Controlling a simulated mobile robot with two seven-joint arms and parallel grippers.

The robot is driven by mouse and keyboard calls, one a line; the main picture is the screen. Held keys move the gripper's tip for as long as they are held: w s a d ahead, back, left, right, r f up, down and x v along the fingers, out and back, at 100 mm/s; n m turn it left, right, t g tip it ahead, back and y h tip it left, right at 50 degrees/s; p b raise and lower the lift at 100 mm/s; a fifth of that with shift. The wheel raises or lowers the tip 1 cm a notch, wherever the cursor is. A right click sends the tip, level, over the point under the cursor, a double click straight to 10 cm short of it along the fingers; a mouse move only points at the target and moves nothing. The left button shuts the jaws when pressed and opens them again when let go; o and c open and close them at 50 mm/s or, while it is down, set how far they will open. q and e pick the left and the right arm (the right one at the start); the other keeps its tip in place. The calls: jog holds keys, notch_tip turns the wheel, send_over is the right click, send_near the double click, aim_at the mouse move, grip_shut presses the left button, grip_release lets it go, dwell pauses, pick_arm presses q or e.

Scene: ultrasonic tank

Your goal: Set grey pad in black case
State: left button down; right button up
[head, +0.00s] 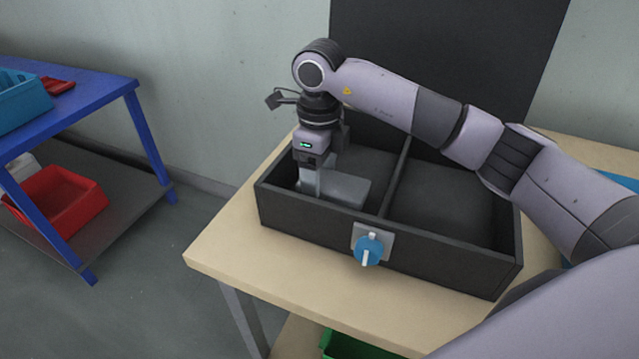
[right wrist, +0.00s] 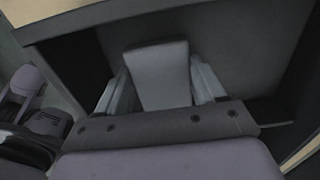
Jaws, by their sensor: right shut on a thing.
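The black case (head: 330,224) stands on the wooden table, with a divider (head: 397,175) making a left and a right compartment. The grey pad (head: 346,189) is low inside the left compartment. My right gripper (head: 310,185) reaches down into that compartment and is shut on the pad's left part. In the right wrist view the pad (right wrist: 158,75) sits between my two fingers (right wrist: 160,90). I cannot tell whether the pad touches the case floor. The right compartment (head: 440,205) looks empty. My left gripper is not in view.
A blue knob (head: 368,250) sits on the case's front wall. A dark panel (head: 450,60) stands behind the case. The wooden table (head: 225,245) has free room at its left. A blue bench (head: 95,97) with a light-blue bin (head: 22,105) and a red bin (head: 58,200) is farther left.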

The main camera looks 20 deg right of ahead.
notch_tip(320, 180, down, 3)
jog(key=shift+f, duration=0.1)
jog(key=o, duration=1)
jog(key=shift+r, duration=0.25)
notch_tip(320, 180, up, 12)
jog(key=shift+f, duration=0.1)
